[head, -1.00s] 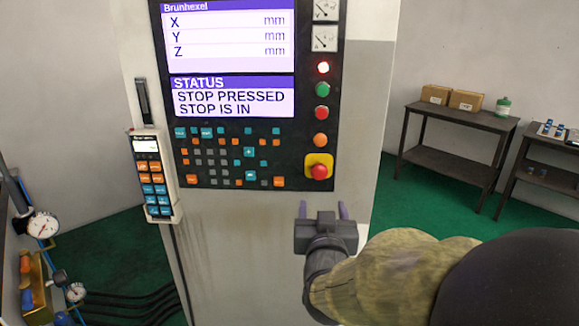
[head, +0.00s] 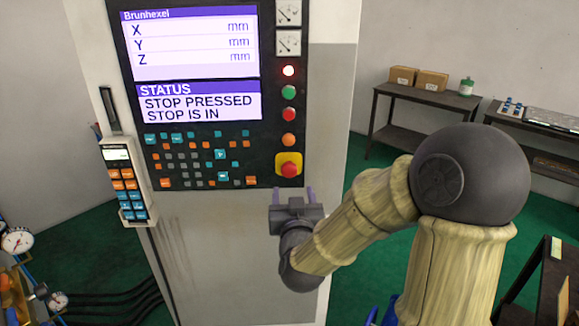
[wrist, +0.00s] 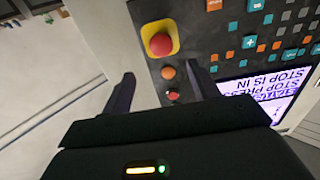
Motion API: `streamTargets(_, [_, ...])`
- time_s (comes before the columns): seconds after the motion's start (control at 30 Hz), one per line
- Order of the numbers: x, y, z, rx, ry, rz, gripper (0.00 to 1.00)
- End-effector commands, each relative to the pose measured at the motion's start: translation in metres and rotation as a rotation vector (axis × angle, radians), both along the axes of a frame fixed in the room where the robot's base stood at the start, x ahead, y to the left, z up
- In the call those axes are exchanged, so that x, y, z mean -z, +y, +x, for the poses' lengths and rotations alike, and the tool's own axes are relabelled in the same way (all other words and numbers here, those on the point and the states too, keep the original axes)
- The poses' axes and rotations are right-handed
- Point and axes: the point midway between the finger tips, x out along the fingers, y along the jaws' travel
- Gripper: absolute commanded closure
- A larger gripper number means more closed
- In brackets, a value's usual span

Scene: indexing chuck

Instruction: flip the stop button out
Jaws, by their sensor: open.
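The stop button (head: 289,169) is a red mushroom head on a yellow square plate, at the lower right corner of the machine's control panel. The screen (head: 195,100) reads "STOP PRESSED" and "STOP IS IN". My gripper (head: 293,194) is open and empty, just below the button in the head view, with its fingers pointing up toward the panel. In the wrist view the stop button (wrist: 161,44) lies beyond the two spread fingertips, above the gap between them. The fingers are apart from the button.
An orange button (head: 289,140), a red one (head: 289,114) and a green one (head: 289,92) sit above the stop button. A handheld pendant (head: 123,180) hangs at the panel's left. Dark tables (head: 425,96) stand back right.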

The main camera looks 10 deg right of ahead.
Motion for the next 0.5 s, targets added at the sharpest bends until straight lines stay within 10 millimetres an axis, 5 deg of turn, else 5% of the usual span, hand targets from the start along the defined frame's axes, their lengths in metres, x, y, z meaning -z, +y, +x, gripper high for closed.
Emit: streamTargets(0.5, [0.0,0.0,0.013,0.0,0.007,-0.001,0.4])
